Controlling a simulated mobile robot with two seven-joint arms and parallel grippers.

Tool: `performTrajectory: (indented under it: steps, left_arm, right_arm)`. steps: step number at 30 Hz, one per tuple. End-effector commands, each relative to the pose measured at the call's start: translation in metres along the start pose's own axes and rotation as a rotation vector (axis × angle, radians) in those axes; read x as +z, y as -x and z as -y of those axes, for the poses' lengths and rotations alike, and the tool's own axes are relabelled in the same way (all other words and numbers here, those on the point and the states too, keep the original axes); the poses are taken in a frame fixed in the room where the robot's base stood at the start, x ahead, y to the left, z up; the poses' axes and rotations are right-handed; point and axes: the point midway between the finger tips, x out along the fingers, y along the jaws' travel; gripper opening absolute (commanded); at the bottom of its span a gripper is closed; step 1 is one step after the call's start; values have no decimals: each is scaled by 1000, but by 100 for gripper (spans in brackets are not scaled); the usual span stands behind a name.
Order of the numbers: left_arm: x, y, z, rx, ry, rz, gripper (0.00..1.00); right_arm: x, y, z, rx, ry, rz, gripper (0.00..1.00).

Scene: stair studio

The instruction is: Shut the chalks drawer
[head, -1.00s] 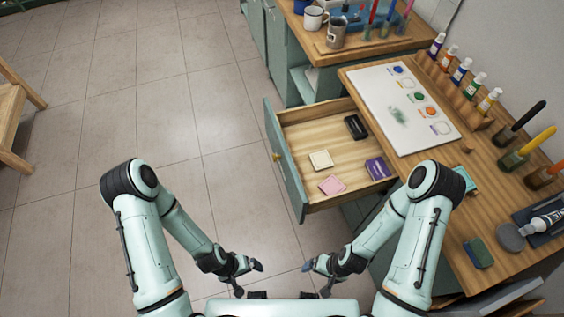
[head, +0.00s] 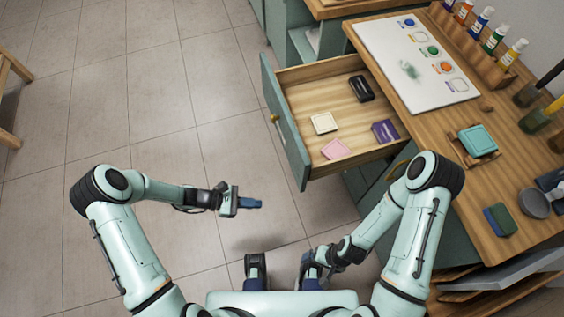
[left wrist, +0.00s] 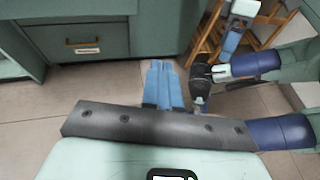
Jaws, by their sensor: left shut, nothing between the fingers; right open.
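The open drawer (head: 292,143) is pulled out from the desk. Its teal front panel has a brass knob (head: 274,118), and any label on it cannot be read from here. Inside lie a cream block (head: 324,123), a pink block (head: 335,149), a purple box (head: 384,131) and a black object (head: 361,88). My left gripper (head: 262,203) is shut and empty, in front of and below the drawer's near corner, apart from it. Its blue fingers (left wrist: 162,84) show together in the left wrist view. My right gripper (head: 308,272) is low near my body, open and empty.
The desk top (head: 440,125) holds a paint sheet (head: 405,62), paint bottles (head: 485,25), a teal box (head: 478,140) and a sponge (head: 500,219). A wooden stool (head: 12,100) stands far left. The floor (head: 150,100) left of the drawer is clear.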

Motion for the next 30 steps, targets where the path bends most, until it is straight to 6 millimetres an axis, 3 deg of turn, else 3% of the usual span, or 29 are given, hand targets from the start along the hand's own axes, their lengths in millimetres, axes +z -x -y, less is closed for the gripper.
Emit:
performTrajectory:
  steps: [1, 4, 7, 11, 17, 30]
  left_arm:
    - [3, 9, -24, 75, 28, 82, 0]
    - [23, 31, -63, 190, 57, 235, 0]
    - [36, 48, -84, 257, 63, 333, 0]
    - [46, 54, -95, 286, 62, 381, 0]
    - [57, 30, -101, 282, 63, 384, 0]
    - [88, -49, -126, 282, 62, 381, 0]
  right_arm:
    - [0, -12, -4, 1, -1, 1, 95]
    - [-1, -20, -7, 1, -1, 1, 95]
    - [-1, -24, -8, 1, -1, 1, 95]
    - [-2, -24, -8, 1, -1, 0, 95]
    - [-1, -23, -8, 1, -1, 0, 95]
    - [-1, -22, -8, 1, -2, 3, 95]
